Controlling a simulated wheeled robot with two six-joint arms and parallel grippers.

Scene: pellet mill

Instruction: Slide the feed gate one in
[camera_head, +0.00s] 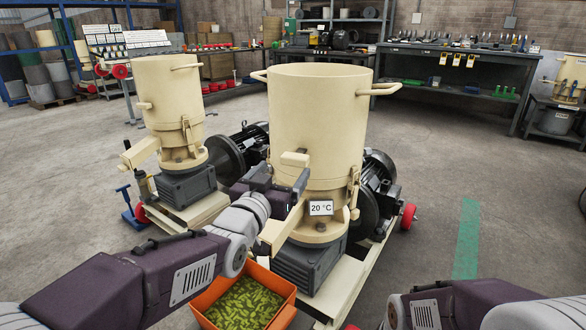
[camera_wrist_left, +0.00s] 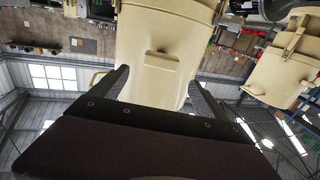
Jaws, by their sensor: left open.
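The near pellet mill (camera_head: 318,120) has a tall cream hopper with side handles. A small cream block (camera_head: 294,159), which looks like the feed gate's handle, sticks out from its lower front. My left gripper (camera_head: 287,187) is just below and in front of this block, partly hiding the hopper's base. In the left wrist view the block (camera_wrist_left: 162,59) lies ahead of my open fingers (camera_wrist_left: 158,88), roughly centred between them. I see no clear contact. My right arm shows at the lower right, but its gripper is not in view.
A cream chute and a "20 °C" sign (camera_head: 321,208) are close to my left gripper. An orange bin (camera_head: 286,314) of green pellets stands below. A second mill (camera_head: 168,90) stands to the left, with black motors behind. Open floor lies to the right.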

